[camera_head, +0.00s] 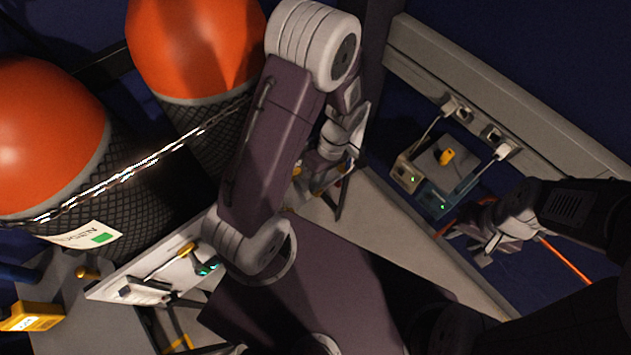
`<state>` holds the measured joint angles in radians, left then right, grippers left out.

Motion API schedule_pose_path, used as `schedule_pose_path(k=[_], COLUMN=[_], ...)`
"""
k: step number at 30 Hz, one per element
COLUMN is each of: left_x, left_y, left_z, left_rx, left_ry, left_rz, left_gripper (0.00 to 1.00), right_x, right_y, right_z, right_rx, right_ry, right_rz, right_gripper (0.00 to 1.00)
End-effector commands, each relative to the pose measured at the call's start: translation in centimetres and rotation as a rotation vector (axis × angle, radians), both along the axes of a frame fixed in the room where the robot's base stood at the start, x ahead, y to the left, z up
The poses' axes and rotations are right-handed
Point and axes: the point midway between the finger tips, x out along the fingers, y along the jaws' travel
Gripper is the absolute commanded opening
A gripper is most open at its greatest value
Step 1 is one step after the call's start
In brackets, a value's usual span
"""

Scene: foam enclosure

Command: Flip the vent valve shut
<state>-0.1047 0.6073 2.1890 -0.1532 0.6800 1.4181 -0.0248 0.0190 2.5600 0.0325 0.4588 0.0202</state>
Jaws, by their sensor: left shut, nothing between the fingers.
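Two yellow-handled parts show, and I cannot tell for sure which is the vent valve. One is a yellow lever (183,251) on a white panel (110,286) at the lower left. My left gripper (338,195) points down in the middle, apart from both, shut and empty. Small yellow and metal parts show beside it, partly hidden. My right gripper (468,240) is below the grey box; its fingers are too dark and small to judge.
Two orange-topped tanks (195,45) in black mesh stand at the left, with a chain (135,170) across them. A grey rail (500,85) with plugs and white cables runs along the right. An orange cable (565,260) passes by my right arm. A yellow device (32,317) lies lower left.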

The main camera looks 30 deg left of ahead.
Motion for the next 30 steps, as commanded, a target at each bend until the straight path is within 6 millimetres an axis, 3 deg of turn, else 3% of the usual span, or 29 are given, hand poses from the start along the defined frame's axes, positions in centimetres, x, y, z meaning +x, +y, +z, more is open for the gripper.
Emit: schedule_pose_path(k=[20, 23, 30], left_x=[-1.4, -0.8, 1.9], left_y=[0.5, 0.3, -0.8], left_z=[-0.3, 0.8, 5.5], left_rx=[0.048, 0.048, 0.046], left_ry=[0.122, 0.120, 0.106], left_rz=[0.001, -0.001, 0.000], left_gripper=[0.00, 0.00, 0.00], right_x=[0.0, 0.0, 0.0], right_y=[0.0, 0.0, 0.0], right_z=[0.8, 1.0, 1.4], right_rx=[0.000, 0.000, 0.000], right_ry=[0.000, 0.000, 0.000], right_rz=[0.000, 0.000, 0.000], right_gripper=[0.36, 0.36, 0.36])
